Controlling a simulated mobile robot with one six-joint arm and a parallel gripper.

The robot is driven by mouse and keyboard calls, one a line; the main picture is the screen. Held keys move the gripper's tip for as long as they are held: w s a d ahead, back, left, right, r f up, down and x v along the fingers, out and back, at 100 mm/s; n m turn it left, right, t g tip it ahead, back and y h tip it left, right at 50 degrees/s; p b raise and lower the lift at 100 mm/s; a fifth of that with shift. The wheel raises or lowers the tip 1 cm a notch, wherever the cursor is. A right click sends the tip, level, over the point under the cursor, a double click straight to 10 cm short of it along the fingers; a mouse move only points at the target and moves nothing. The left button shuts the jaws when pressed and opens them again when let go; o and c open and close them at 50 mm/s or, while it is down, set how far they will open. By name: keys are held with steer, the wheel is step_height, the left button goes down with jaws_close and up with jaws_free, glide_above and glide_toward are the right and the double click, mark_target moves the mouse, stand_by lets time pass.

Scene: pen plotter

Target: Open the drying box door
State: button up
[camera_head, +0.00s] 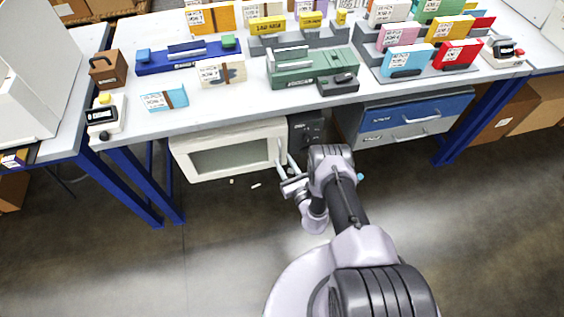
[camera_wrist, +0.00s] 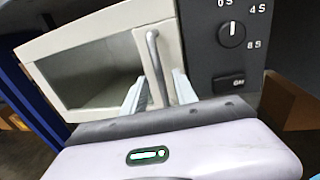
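The drying box is a cream box under the table, with a dark control panel (camera_head: 306,128) on its right. Its door (camera_head: 228,155) has a grey window and appears shut. In the wrist view, the door (camera_wrist: 95,75) has a vertical metal handle (camera_wrist: 153,52) near its right edge. My gripper (camera_head: 287,166) is at the door's right side. In the wrist view, my gripper (camera_wrist: 160,92) is open, with one pale finger on each side of the handle's lower part. A gap shows between the fingers and the handle; contact cannot be told.
The panel's round dial (camera_wrist: 231,35) and button (camera_wrist: 229,82) are right of the handle. Blue table legs (camera_head: 134,180) stand to the left. A blue and grey drawer unit (camera_head: 405,118) hangs to the right. The tabletop above is crowded. The floor in front is mostly free.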

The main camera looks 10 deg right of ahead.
steer(key=shift+w+a, duration=0.2)
steer(key=shift+w, duration=0.9)
jaws_close()
stand_by(0.6)
